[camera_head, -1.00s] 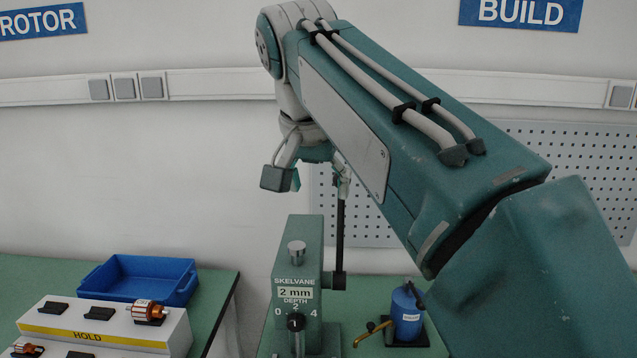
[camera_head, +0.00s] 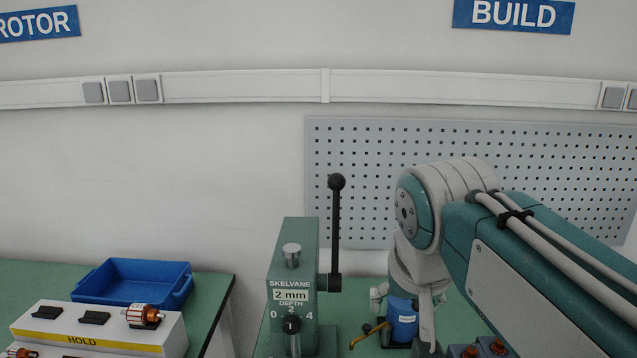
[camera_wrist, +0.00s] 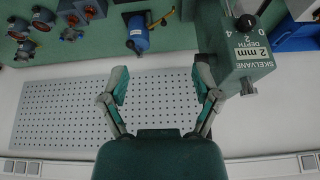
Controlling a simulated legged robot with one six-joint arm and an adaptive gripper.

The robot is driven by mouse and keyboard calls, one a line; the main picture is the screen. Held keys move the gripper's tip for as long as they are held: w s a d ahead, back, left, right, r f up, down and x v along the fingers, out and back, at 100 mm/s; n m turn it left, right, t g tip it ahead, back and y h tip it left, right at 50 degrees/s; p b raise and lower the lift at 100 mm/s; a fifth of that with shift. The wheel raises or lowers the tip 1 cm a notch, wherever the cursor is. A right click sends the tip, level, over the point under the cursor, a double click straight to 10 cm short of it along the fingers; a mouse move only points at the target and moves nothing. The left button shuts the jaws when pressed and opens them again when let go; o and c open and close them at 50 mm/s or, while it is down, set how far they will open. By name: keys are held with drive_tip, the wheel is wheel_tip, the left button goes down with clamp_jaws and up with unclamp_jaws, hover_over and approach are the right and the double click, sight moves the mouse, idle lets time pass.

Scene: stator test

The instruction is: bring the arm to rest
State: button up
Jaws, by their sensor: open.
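My arm (camera_head: 560,290) reaches in from the lower right in the head view, its wrist hanging right of the green Skelvane press. My gripper (camera_wrist: 161,82) is open in the wrist view, with its two fingers wide apart and nothing between them. The pegboard shows behind the gap.
The Skelvane press (camera_head: 292,250) with its upright black lever stands at the centre. Left are a blue tray (camera_head: 135,280) and a HOLD rack (camera_head: 95,340) with rotors. The pegboard (camera_head: 350,150) is behind.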

drive_tip(key=s+d+f, duration=0.2)
drive_tip(key=s+f, duration=0.2)
drive_tip(key=f, duration=0.3)
drive_tip(key=s+d+f+n, duration=0.1)
drive_tip(key=s+d+f, duration=0.1)
drive_tip(key=s+f, duration=0.3)
wheel_tip(320, 180, down, 2)
drive_tip(key=shift+d+t, duration=0.3)
drive_tip(key=shift+t, duration=0.1)
